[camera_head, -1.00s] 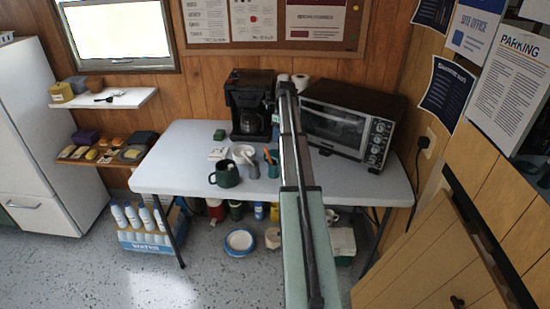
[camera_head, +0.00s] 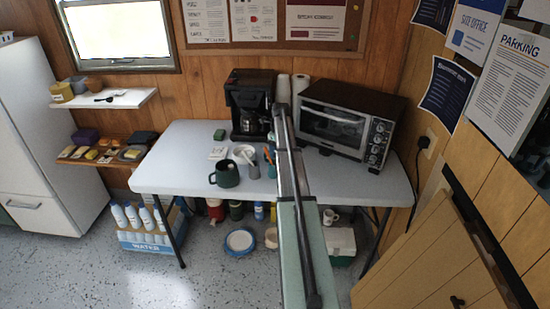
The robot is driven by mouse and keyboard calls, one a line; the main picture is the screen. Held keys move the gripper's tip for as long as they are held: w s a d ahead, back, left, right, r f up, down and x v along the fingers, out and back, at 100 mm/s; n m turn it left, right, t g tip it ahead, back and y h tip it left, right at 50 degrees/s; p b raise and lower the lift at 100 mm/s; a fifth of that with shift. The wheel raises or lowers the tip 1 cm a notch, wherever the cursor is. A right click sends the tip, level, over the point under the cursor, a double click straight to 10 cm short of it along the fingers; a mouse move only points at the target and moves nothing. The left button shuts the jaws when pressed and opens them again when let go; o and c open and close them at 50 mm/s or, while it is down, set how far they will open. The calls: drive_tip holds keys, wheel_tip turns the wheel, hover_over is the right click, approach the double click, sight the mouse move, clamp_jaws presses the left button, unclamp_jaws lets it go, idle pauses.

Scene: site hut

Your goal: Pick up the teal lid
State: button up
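I cannot make out a teal lid for certain in this view. A dark green mug (camera_head: 224,174) stands on the white table near its front edge, and a small dark green object (camera_head: 219,134) lies behind it. Under the table, a green-and-white box (camera_head: 341,247) stands on the floor, partly hidden by my arm. A round blue-rimmed white item (camera_head: 240,241) lies on the floor. My arm reaches up from the bottom across the table's middle. My gripper does not show, so its fingers cannot be seen.
The white table (camera_head: 175,165) bears a coffee maker (camera_head: 247,103) and a toaster oven (camera_head: 345,122) at the back. Wall shelves (camera_head: 103,98) with small items are at left. A white fridge (camera_head: 38,130) and a wooden cabinet flank the table. The table's left end is clear.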

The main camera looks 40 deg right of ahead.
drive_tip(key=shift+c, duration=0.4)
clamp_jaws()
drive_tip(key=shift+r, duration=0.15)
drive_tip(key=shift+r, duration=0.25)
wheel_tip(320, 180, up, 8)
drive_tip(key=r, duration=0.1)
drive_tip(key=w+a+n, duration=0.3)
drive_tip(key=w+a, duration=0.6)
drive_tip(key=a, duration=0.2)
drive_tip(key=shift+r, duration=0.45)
